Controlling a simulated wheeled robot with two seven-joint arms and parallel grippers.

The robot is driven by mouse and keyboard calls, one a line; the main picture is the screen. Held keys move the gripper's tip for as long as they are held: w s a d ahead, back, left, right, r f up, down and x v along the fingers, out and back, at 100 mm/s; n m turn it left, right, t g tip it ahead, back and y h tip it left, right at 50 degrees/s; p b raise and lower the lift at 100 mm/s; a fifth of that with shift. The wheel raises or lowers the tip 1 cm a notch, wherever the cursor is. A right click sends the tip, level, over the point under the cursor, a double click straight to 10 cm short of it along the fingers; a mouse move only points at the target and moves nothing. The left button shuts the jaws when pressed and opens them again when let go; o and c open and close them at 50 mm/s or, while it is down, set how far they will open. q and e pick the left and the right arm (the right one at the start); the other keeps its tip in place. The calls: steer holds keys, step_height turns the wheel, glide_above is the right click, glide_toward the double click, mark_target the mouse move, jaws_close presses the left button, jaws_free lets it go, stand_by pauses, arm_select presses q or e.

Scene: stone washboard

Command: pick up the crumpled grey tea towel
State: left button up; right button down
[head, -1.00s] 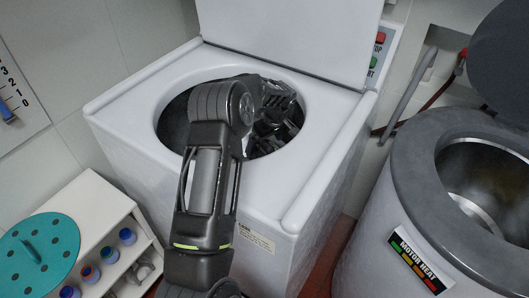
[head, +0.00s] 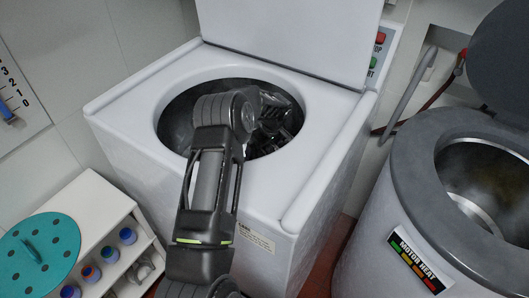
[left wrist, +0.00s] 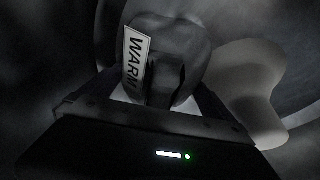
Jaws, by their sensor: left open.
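My left arm reaches into the round opening of the white top-loading machine (head: 125,112). My left gripper (head: 276,128) is down inside the dark drum, partly hidden by my own wrist, and its jaws are open. In the left wrist view, a rounded grey, folded-looking shape (left wrist: 182,40) lies ahead of and between the jaws (left wrist: 165,88). A pale tag reading "WARM" (left wrist: 135,58) is at its left side. This may be the grey tea towel, but the dark picture does not settle it. Contact with the jaws cannot be told. My right gripper is not in view.
The raised lid (head: 290,40) stands behind the opening, and the drum's rim surrounds my arm. A grey-topped round tub (head: 410,165) labelled "MOTOR HEAT" stands at right. A white shelf (head: 95,200) with several small cups and a teal perforated disc (head: 38,250) is at lower left.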

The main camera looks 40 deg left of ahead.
arm_select(q)
steer(key=c, duration=1.3)
